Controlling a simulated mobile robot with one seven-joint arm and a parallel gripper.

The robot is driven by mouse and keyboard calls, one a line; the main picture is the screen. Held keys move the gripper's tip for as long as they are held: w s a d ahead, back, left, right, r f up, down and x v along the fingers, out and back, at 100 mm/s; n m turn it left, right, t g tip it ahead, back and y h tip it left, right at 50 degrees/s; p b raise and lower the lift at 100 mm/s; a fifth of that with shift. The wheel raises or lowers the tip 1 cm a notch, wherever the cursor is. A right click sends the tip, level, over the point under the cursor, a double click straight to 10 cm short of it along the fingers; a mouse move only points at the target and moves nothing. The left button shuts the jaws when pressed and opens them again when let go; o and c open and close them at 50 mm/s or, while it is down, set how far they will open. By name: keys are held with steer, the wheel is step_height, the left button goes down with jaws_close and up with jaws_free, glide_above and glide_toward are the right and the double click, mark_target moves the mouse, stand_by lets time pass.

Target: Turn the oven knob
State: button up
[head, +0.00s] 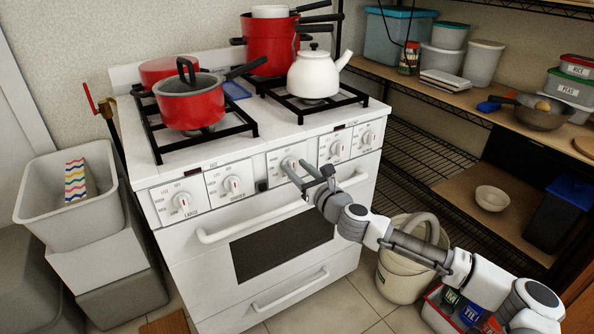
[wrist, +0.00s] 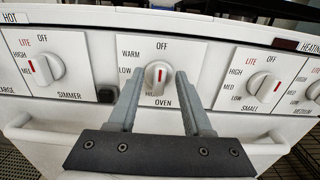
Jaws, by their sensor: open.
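The oven knob (wrist: 158,76) is white with a red mark and sits in the middle of its dial panel, labelled OFF, WARM, LOW and OVEN. In the head view the oven knob (head: 289,164) is at the centre of the stove front, partly behind my fingers. My gripper (wrist: 160,85) is open. In the wrist view its two grey fingers reach up on either side of the knob, with visible gaps. In the head view my gripper (head: 305,177) is right in front of the panel. I cannot tell how deep the fingertips reach around the knob.
A neighbouring knob (wrist: 45,69) is on the left and the SMALL knob (wrist: 264,87) on the right. The oven door handle (head: 250,225) runs below. Red pots (head: 192,108) and a white kettle (head: 312,76) stand on top. A bucket (head: 400,280) stands below my arm.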

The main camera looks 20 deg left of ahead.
steer(key=shift+w+a, duration=0.1)
steer(key=shift+a, duration=0.05)
jaws_close()
